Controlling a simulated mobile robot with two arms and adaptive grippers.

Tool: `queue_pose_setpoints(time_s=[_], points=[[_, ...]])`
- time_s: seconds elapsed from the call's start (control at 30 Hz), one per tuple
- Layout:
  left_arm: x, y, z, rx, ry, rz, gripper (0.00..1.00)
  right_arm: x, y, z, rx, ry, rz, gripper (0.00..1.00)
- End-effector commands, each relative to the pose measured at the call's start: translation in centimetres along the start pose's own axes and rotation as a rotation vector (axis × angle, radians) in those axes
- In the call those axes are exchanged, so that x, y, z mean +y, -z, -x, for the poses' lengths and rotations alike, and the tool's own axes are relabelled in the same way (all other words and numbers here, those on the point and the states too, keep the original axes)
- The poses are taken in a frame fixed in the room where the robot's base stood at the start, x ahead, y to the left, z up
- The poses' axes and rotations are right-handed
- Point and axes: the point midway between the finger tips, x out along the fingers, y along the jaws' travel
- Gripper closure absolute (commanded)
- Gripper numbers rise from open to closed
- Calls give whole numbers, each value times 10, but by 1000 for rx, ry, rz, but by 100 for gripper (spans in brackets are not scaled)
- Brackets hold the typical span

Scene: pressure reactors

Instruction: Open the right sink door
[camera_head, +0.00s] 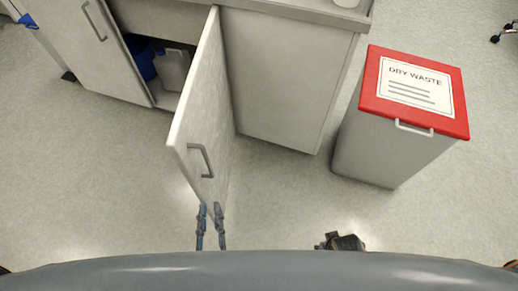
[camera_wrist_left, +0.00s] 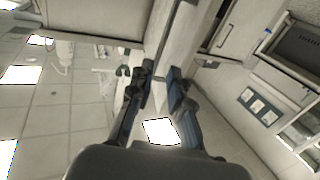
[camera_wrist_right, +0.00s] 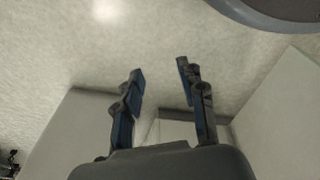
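The right sink door (camera_head: 203,110) stands swung well out from the cabinet, with its bar handle (camera_head: 200,160) on the face toward the camera. My left gripper (camera_head: 210,207) is at the lower part of the door's free edge, below the handle in the picture. Its two fingers are apart. In the left wrist view the gripper (camera_wrist_left: 160,78) has a pale panel behind and between its fingers; contact is unclear. My right gripper (camera_wrist_right: 160,68) is open and empty, low over the floor; only a dark part of it shows in the head view (camera_head: 341,241).
A pale jug (camera_head: 173,70) and a blue container (camera_head: 141,60) stand inside the cabinet. A red-lidded dry waste bin (camera_head: 400,125) stands at the right. The floor between door and bin is clear.

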Motion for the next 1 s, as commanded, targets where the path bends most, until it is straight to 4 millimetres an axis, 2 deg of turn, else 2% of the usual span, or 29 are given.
queue_pose_setpoints(time_s=[0.17,0.3,0.5,0.7,0.83,1.0], points=[[-5,2,-5,13,24,-38,82,-17,7,0,12,25,-7,60],[-6,4,-28,16,24,-33,82,-23,13,2,20,34,-9,60],[-6,4,-71,16,24,-33,82,-20,22,9,34,31,-11,60],[-7,4,-109,15,22,-31,82,-15,20,14,27,23,-11,60],[-7,4,-125,12,22,-32,82,-16,14,16,15,25,-11,60],[-7,4,-134,11,22,-33,82,-16,17,19,20,25,-11,60]])
